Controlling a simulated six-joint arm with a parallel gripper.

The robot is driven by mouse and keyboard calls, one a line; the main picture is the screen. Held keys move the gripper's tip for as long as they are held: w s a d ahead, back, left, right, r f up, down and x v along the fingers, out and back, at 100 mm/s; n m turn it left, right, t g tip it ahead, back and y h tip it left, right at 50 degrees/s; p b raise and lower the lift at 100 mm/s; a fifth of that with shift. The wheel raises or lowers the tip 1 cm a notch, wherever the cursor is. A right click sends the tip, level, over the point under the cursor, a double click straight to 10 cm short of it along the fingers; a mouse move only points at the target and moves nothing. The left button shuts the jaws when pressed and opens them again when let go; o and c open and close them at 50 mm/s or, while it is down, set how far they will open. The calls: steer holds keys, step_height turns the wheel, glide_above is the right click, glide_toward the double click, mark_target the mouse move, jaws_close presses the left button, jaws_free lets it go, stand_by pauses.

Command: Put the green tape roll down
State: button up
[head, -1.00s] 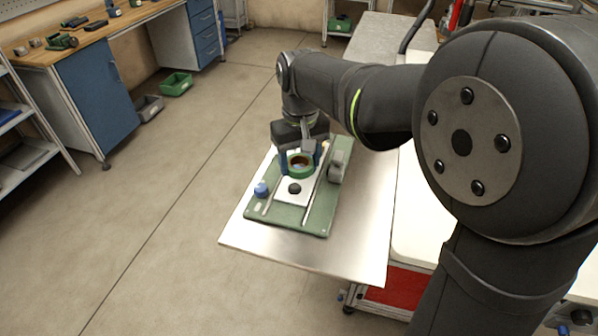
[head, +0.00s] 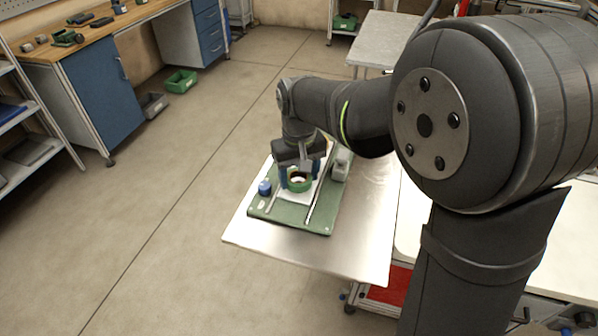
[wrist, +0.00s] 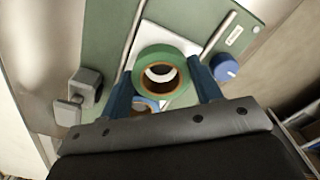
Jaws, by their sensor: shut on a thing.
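The green tape roll (head: 299,187) is a green ring with a brown core. My gripper (head: 300,180) is shut on it, with a blue finger on either side. In the wrist view the roll (wrist: 163,54) sits between the fingers, over a white plate (wrist: 158,36) on the green board (wrist: 113,40). White shows through its hole. I cannot tell whether the roll touches the plate. A small round blue-and-brown thing (wrist: 146,104) shows partly, close to the gripper body. The black knob on the plate is hidden from the head view.
The green board (head: 292,217) lies on a metal table (head: 300,252). A blue knob (head: 264,187) stands at its left and a grey block (head: 342,162) at its right. Metal rails run along the board. The table's front is clear.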

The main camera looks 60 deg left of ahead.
steer(key=shift+f, duration=0.25)
steer(key=o, duration=1)
steer(key=shift+c, duration=0.2)
step_height(320, 180, up, 13)
steer(key=shift+r, duration=0.2)
step_height(320, 180, up, 8)
stand_by(1.4)
steer(key=shift+f, duration=0.1)
